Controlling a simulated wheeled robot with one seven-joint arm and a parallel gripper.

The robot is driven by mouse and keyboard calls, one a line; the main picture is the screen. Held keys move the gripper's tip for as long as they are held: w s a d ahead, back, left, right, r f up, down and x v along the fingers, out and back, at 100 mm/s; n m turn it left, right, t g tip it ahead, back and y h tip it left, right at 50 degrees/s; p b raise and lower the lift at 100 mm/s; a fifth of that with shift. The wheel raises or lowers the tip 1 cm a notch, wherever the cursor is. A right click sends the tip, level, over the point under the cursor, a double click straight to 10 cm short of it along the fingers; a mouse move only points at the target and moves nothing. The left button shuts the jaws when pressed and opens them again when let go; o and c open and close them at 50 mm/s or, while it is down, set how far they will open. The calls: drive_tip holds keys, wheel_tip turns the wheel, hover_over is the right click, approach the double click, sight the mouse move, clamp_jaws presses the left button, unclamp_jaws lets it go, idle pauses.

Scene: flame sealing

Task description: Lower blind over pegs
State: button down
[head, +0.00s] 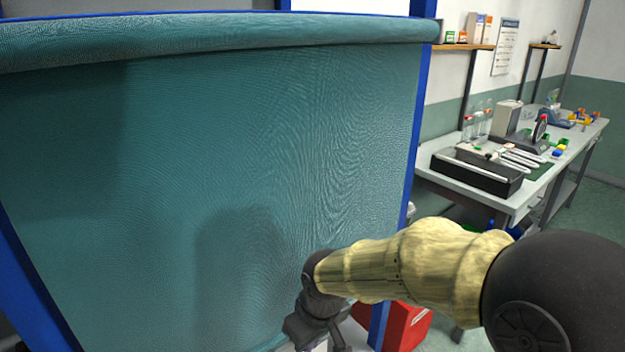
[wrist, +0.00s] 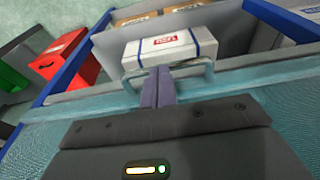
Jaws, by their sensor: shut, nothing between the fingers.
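The blind (head: 210,150) is a teal mesh sheet hanging from a thick roll (head: 220,38) at the top of a blue frame. It covers most of the head view and reaches down to near the bottom edge. In the wrist view, the blind's lower edge (wrist: 255,76) crosses the picture, with a pale loop handle (wrist: 209,72) on it. My gripper (wrist: 164,74) is shut and empty, its fingertips at the handle's middle; whether they touch it I cannot tell. In the head view my gripper is low, in front of the blind, fingertips unclear. I see no pegs.
A white box with blue straps (wrist: 165,50) and brown cartons (wrist: 135,17) sit in the shelf beyond the blind's edge. Blue frame posts (head: 402,190) flank the blind. A red bin (head: 407,325) stands to the right. A workbench (head: 500,195) with equipment is farther back.

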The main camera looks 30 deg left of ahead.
wheel_tip(320, 180, down, 3)
drive_tip(key=shift+s+d+b, duration=0.15)
drive_tip(key=shift+b, duration=0.3)
drive_tip(key=shift+d+f, duration=0.1)
wheel_tip(320, 180, up, 15)
drive_tip(key=s+d+p, duration=0.1)
drive_tip(key=d+p, duration=0.1)
drive_tip(key=p, duration=0.2)
drive_tip(key=shift+f, duration=0.15)
drive_tip(key=shift+p, duration=0.3)
